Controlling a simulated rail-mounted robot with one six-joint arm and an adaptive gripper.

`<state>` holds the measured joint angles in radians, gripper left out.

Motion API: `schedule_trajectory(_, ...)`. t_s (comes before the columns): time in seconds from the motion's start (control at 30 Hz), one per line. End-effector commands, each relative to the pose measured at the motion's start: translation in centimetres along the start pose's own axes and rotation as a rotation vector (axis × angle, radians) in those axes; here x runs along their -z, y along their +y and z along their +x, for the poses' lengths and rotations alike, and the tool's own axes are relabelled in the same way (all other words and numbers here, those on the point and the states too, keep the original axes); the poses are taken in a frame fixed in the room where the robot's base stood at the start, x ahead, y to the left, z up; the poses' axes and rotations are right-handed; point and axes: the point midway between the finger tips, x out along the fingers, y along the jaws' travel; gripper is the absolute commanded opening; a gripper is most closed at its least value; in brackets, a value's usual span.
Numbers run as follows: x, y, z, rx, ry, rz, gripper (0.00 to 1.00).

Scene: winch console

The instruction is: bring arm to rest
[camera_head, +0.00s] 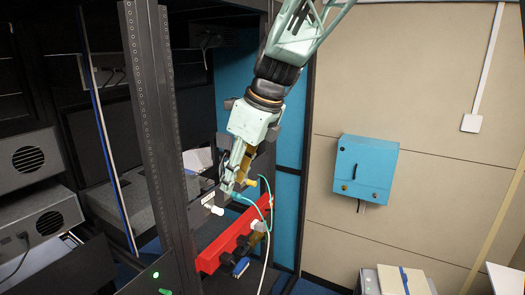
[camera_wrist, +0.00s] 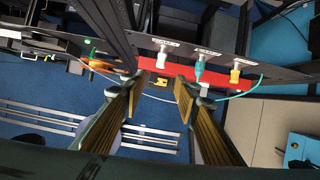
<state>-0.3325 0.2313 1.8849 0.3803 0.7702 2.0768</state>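My arm reaches down from the top of the head view, and my gripper (camera_head: 229,188) hangs in front of the rack's panel. In the wrist view, my gripper (camera_wrist: 160,88) has its two brown-padded fingers spread apart with nothing between them. A white plug (camera_wrist: 162,57), a teal plug (camera_wrist: 199,70) and a yellow plug (camera_wrist: 235,73) sit in a row on the panel beyond the fingertips. The white plug (camera_head: 213,208) and yellow plug (camera_head: 250,182) also show close to the gripper in the head view. Whether a finger touches the panel, I cannot tell.
A red bar (camera_head: 226,246) with plugs runs below the panel. A thin teal cable (camera_head: 268,190) and a white cable loop nearby. A dark perforated rack post (camera_head: 152,120) stands left of the arm. A blue wall box (camera_head: 365,169) hangs right, with open space between.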

Motion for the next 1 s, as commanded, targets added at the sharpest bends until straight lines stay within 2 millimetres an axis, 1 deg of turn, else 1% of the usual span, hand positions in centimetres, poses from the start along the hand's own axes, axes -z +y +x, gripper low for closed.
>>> schedule_trajectory(0.17, 2.9, 0.7, -0.9, 0.017, 0.008, -0.113, 0.29)
schedule_trajectory(0.47, 8.8, 2.5, -3.0, 0.047, 0.039, -0.364, 0.29)
schedule_trajectory(0.7, 13.6, 4.3, -4.2, 0.067, 0.069, -0.566, 0.29)
schedule_trajectory(1.0, 19.6, 7.0, -5.2, 0.080, 0.117, -0.816, 0.29)
